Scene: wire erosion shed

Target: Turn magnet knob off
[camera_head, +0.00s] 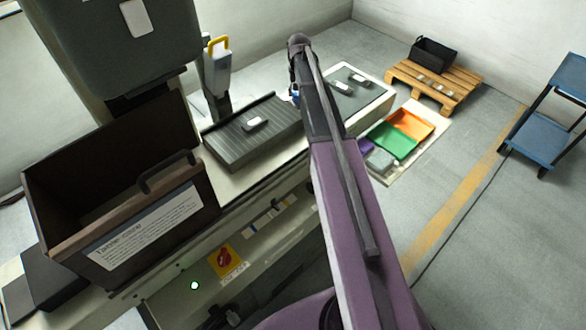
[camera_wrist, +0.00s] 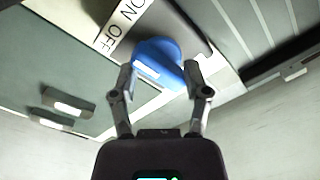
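The magnet knob (camera_wrist: 160,62) is blue with a white mark and shows in the wrist view beside a white label reading ON OFF (camera_wrist: 124,24). My gripper (camera_wrist: 158,72) has its two fingers apart, one on each side of the knob, with the fingertips very close to its edges. I cannot tell whether they press on it. In the head view a small bit of blue (camera_head: 295,94) shows at the left of my gripper (camera_head: 297,75). My arm hides most of that area.
A dark grooved plate (camera_head: 235,152) and a grey plate (camera_head: 345,100) with small blocks lie on the machine bed. A large brown bin (camera_head: 60,165) stands front left. Orange and green trays (camera_head: 395,140), a pallet (camera_head: 455,88) and a blue cart (camera_head: 540,135) are on the right.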

